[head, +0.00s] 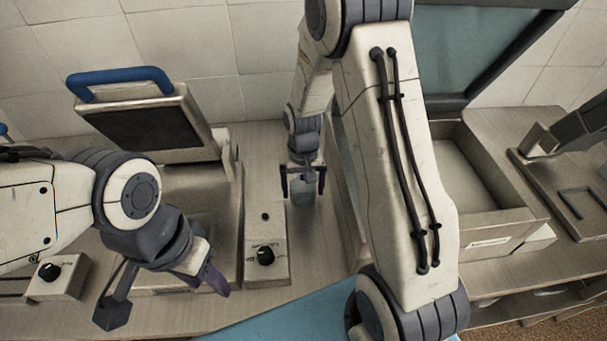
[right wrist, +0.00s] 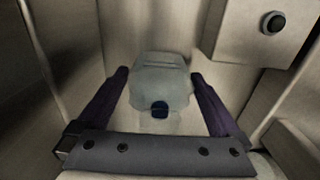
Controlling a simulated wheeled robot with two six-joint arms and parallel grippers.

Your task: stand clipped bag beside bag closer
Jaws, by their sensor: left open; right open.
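A pale, translucent bag (head: 303,203) stands on the counter in the narrow gap between the knob panel and the grey-walled bin. In the right wrist view the bag (right wrist: 160,78) shows a dark blue spot, perhaps its clip (right wrist: 160,110). My right gripper (head: 303,183) is open, with one purple finger on each side of the bag; contact cannot be told. My left gripper (head: 163,296) is open and empty over the front left of the counter. A hinged machine with a blue handle (head: 150,122), perhaps the bag closer, stands raised open at the left.
A panel with a black knob (head: 265,256) lies just left of the bag. An open bin (head: 490,222) stands to the right, partly behind my right arm. A dark-armed device (head: 580,128) is at the far right. A blue surface (head: 290,315) shows at the front.

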